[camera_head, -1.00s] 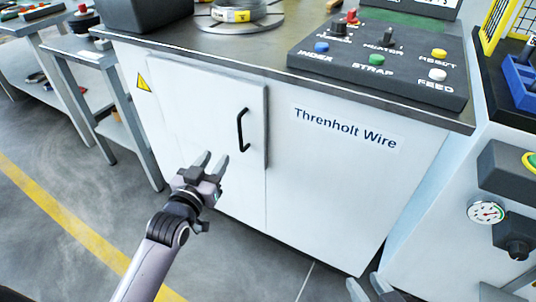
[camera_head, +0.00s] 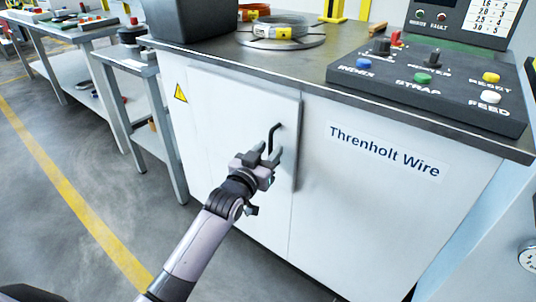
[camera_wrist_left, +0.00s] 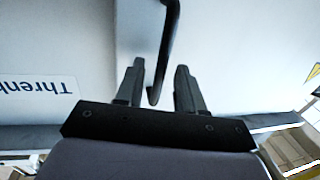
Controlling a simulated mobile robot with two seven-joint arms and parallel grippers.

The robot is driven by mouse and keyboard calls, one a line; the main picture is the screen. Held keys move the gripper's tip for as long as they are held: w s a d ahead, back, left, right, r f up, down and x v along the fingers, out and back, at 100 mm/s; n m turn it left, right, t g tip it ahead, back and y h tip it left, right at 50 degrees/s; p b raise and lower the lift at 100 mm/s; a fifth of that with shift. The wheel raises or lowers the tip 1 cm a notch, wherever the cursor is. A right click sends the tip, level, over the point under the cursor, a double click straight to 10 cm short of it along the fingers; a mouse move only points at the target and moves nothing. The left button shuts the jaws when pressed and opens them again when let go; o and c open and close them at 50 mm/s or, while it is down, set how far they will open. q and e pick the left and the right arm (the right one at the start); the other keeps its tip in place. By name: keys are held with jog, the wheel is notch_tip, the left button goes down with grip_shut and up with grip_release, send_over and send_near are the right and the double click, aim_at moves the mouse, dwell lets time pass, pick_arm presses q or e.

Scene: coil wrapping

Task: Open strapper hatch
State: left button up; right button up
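The hatch (camera_head: 225,120) is a white door on the front of the white cabinet, and it looks closed. Its black bar handle (camera_head: 273,138) is near the door's right edge. My left gripper (camera_head: 264,161) is at the lower part of the handle. In the left wrist view the gripper (camera_wrist_left: 160,65) is open, with one finger on each side of the handle (camera_wrist_left: 167,40). Gaps show between the fingers and the bar. The handle's lower end lies between the fingers. My right gripper is out of view.
A control panel (camera_head: 430,95) with coloured buttons and a wire coil (camera_head: 282,28) sit on the cabinet's worktop. A label (camera_head: 385,150) reads "Threnholt Wire". A side table (camera_head: 130,65) stands to the left. The floor before the cabinet is clear.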

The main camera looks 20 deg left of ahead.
pick_arm(q)
jog(key=shift+w, duration=0.1)
grip_shut()
